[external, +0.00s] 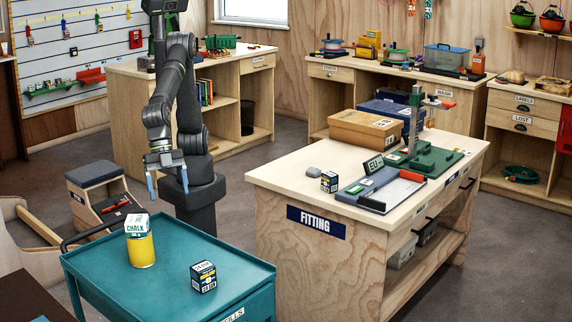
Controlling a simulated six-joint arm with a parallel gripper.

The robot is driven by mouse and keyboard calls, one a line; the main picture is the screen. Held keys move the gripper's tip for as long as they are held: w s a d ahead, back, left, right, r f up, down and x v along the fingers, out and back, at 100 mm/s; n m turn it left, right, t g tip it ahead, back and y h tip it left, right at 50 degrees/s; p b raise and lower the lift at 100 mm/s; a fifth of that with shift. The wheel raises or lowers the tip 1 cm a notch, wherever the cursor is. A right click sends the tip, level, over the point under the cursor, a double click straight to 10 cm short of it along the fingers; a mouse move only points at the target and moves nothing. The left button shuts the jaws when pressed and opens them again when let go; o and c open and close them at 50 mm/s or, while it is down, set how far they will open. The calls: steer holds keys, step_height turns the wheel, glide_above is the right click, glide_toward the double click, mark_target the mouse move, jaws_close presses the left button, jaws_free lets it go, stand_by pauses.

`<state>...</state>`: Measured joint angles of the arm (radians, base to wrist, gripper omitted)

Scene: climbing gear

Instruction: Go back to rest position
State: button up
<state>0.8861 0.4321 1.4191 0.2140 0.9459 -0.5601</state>
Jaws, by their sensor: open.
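My gripper (167,182) hangs from my dark arm above and behind the teal cart (85,270). Its two blue fingers are spread apart, point down, and hold nothing. On the cart, a white box marked CHALK (137,225) sits on top of a yellow cylinder (141,250), below and left of my gripper. A small dark box with a white label (203,277) stands on the cart to the right of the cylinder, apart from it. My gripper is clear of these things.
A step stool (95,185) is left of my arm. Floor shows between cart and bench.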

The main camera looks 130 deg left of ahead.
steer(key=w+a+f+n+y, duration=0.2)
steer(key=w+a+n, duration=0.4)
steer(key=w+a, duration=1.6)
steer(key=a+f, duration=0.1)
steer(key=a, duration=0.2)
steer(key=shift+a, duration=0.35)
steer(key=o, duration=0.4)
